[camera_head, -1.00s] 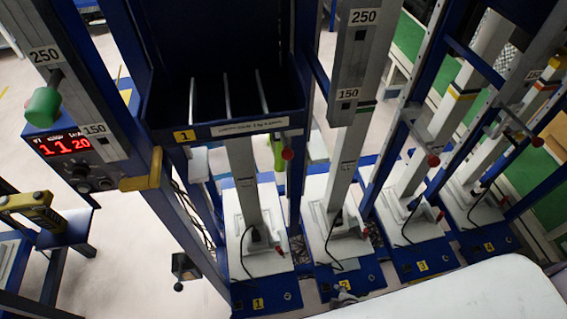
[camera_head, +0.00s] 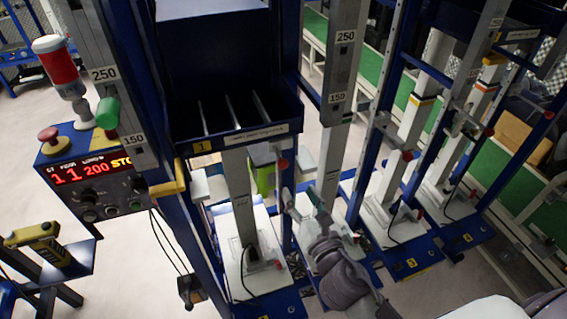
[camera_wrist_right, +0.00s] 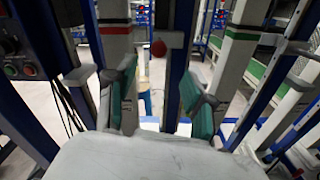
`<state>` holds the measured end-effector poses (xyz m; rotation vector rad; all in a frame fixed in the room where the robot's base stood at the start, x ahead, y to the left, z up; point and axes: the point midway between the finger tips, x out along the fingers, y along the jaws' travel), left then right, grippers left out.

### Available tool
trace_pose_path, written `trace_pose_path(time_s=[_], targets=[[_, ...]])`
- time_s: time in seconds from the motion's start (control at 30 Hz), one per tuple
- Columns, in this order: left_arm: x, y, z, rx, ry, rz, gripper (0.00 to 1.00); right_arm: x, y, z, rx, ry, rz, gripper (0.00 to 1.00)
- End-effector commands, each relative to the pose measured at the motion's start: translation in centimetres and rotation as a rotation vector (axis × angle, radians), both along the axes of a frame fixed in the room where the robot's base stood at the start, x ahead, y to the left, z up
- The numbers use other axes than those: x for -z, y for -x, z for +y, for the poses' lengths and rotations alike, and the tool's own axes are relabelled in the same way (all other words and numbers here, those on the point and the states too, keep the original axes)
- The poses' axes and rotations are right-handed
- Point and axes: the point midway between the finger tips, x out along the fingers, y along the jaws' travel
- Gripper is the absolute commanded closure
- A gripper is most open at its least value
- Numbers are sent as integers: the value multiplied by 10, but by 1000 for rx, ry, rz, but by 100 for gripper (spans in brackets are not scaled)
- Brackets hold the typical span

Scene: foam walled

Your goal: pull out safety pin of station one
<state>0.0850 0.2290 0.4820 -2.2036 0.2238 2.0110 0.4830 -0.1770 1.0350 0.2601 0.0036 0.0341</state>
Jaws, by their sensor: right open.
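The safety pin of station one shows as a red ball knob (camera_head: 282,163) at the right side of the blue bin (camera_head: 240,139) labelled 1. In the right wrist view the red knob (camera_wrist_right: 158,48) is ahead, above and between the fingers. My right gripper (camera_head: 304,203) is below and slightly right of the knob in the head view, apart from it. It is open and empty, with green finger pads wide apart in the right wrist view (camera_wrist_right: 160,95). The pin's shaft is too small to make out. My left gripper is not in view.
Blue frame posts and grey columns stand close on both sides of my right gripper. More stations with red knobs (camera_head: 407,155) stand to the right. A control box with a red display (camera_head: 90,172) and a yellow device (camera_head: 38,236) are at left.

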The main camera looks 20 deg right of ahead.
Motion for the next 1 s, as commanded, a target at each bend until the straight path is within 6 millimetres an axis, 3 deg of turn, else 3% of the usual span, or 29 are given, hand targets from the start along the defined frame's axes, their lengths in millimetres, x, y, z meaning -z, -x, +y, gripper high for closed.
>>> trace_pose_path(time_s=[0.3,0.5,0.7,0.97,1.0], targets=[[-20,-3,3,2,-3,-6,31,-3,-70,2,2,-4,0,47],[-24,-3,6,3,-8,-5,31,-1,-99,3,1,-4,0,47],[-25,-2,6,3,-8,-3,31,0,-110,4,0,-4,1,47],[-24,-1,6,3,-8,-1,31,0,-111,4,0,-4,1,47],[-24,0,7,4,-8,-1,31,0,-111,4,0,-4,1,54]])
